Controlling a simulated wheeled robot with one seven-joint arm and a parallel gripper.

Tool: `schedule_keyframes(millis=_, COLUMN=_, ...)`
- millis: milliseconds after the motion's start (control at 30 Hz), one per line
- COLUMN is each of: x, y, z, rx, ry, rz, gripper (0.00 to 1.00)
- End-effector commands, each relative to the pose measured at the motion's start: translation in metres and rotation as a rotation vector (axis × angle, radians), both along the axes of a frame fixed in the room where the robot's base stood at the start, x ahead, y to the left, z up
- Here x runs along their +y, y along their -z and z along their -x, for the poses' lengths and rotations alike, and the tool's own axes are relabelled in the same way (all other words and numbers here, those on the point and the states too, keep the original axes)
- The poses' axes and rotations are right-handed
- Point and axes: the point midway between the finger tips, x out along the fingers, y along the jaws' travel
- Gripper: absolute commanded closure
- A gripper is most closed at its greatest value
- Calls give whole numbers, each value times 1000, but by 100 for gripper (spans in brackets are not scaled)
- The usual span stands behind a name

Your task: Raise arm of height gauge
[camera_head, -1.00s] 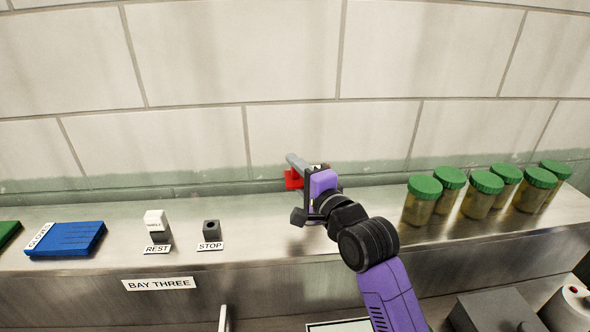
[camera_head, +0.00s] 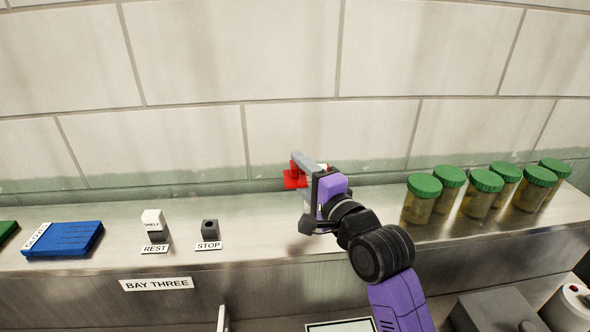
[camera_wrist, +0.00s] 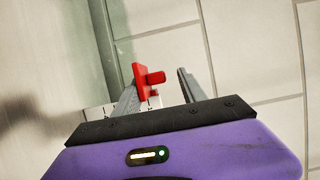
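The height gauge shows only as a red part (camera_head: 292,181) at the back of the steel shelf by the wall; my gripper hides the rest. In the wrist view it is a red plate (camera_wrist: 141,84) with a short round peg pointing right. My gripper (camera_wrist: 164,80) is open, its two grey fingers apart. The plate is at the left finger's tip, and the peg lies in the gap between the fingers. I cannot tell whether a finger touches it. In the head view my gripper (camera_head: 304,178) is just in front of the red part.
Several green-lidded jars (camera_head: 480,193) stand on the right of the shelf (camera_head: 255,247). Left are a blue pad (camera_head: 62,238), a white-topped block (camera_head: 154,223) by the REST label and a dark block (camera_head: 210,229) by the STOP label. A tiled wall (camera_head: 230,60) rises behind.

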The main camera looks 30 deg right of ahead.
Motion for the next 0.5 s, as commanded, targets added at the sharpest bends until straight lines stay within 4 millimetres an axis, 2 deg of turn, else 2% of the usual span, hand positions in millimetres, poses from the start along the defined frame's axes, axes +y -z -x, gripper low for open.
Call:
schedule_keyframes(millis=200, x=0, y=1, z=35, rx=-3, ry=1, rz=-2, gripper=53)
schedule_keyframes(millis=333, x=0, y=0, z=46, rx=-3, ry=0, rz=-1, gripper=53)
schedule_keyframes(millis=500, x=0, y=-1, z=49, rx=-2, ry=0, rz=0, gripper=53)
